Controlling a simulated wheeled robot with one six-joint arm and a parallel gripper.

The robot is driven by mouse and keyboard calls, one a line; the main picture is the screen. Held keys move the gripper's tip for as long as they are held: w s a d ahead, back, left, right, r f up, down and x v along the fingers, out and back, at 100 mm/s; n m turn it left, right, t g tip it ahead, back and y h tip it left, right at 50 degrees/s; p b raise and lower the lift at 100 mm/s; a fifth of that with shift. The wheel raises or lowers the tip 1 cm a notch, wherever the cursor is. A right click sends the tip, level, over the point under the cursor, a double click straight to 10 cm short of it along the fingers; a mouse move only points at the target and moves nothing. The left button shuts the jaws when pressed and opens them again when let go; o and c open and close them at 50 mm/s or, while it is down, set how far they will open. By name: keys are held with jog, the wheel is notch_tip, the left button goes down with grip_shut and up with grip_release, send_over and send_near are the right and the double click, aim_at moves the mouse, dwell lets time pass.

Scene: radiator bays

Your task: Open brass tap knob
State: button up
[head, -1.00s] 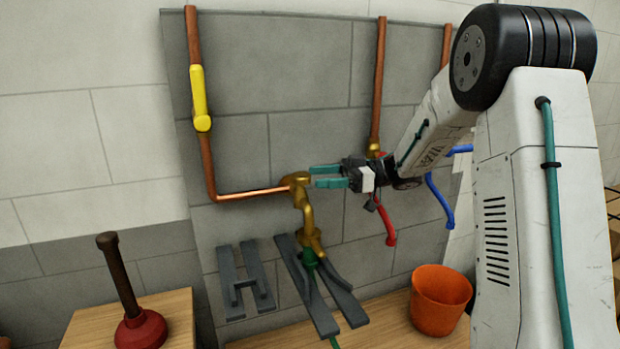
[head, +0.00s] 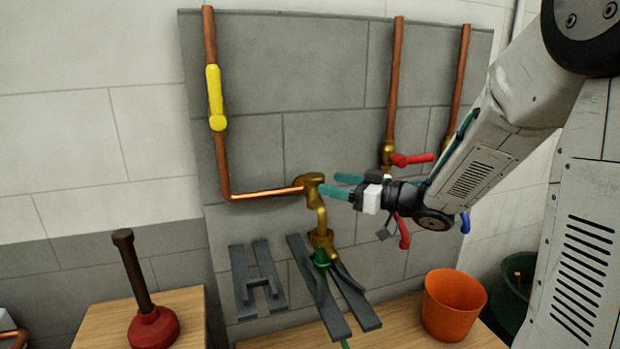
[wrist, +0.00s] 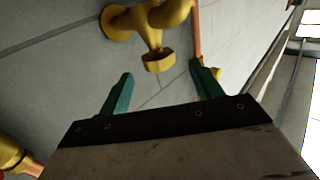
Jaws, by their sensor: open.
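The brass tap (head: 322,222) is on the grey tiled wall panel, at the end of a thin copper pipe. Its knob (wrist: 158,62) shows in the wrist view as a flattened brass piece on a short stem, ahead of and roughly between the fingertips. In the head view I cannot clearly tell the knob apart from the tap body. My gripper (head: 331,184) is open, with its teal fingers pointing left at the top of the tap. In the wrist view my gripper (wrist: 161,68) has nothing between its fingers; contact with the knob cannot be seen.
A yellow lever (head: 215,98) is on the left pipe. Red levers (head: 412,159) lie behind my wrist. Grey brackets (head: 256,280) are below. An orange bucket (head: 453,305) and a plunger (head: 151,320) stand on wooden surfaces.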

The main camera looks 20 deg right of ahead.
aim_at(309, 174)
jog(key=x, duration=0.8)
jog(key=shift+d, duration=0.1)
jog(key=shift+c, duration=0.4)
jog(key=c, duration=0.9)
